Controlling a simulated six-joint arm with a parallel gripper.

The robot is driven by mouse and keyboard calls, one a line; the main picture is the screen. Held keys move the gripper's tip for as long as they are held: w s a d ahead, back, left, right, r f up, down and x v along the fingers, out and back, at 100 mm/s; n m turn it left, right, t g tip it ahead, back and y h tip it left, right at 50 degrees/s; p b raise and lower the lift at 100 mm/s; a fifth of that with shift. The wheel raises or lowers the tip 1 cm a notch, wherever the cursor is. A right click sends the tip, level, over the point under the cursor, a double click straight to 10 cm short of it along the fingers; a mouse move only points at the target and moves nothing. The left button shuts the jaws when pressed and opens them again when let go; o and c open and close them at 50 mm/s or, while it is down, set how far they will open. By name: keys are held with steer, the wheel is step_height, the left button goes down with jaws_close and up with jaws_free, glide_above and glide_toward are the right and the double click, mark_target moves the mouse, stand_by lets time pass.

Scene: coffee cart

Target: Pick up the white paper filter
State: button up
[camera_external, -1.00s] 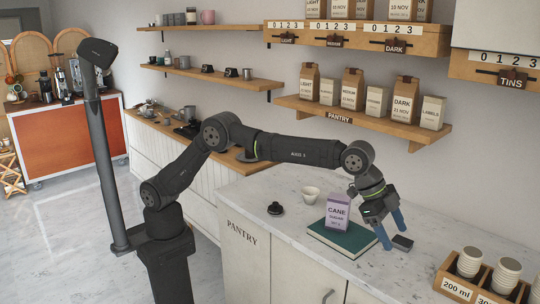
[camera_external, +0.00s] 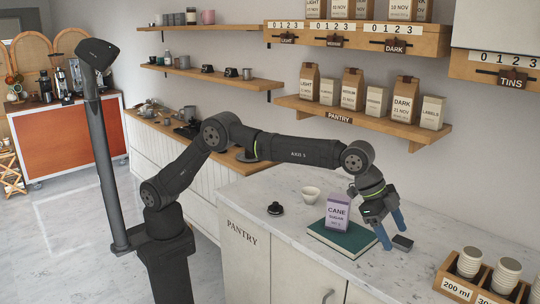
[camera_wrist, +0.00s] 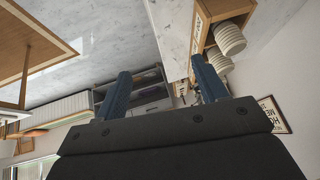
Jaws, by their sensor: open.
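A small white cup-shaped thing (camera_external: 310,194) stands on the pale counter (camera_external: 262,235) in the external view, left of the purple carton; it may be the white paper filter, but it is too small to be sure. My gripper (camera_external: 394,238) is well to the right of it, over the counter's right part, with blue fingers pointing down. The fingers are apart with nothing held between them. In the wrist view my gripper (camera_wrist: 160,70) is also open, and no paper filter can be made out.
A purple carton labelled CANE (camera_external: 338,212) stands on a green book (camera_external: 342,239), between the white thing and my gripper. A black lidded item (camera_external: 275,209) lies left. A wooden cup box (camera_external: 455,290) stands right.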

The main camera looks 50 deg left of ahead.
steer(key=o, duration=0.6)
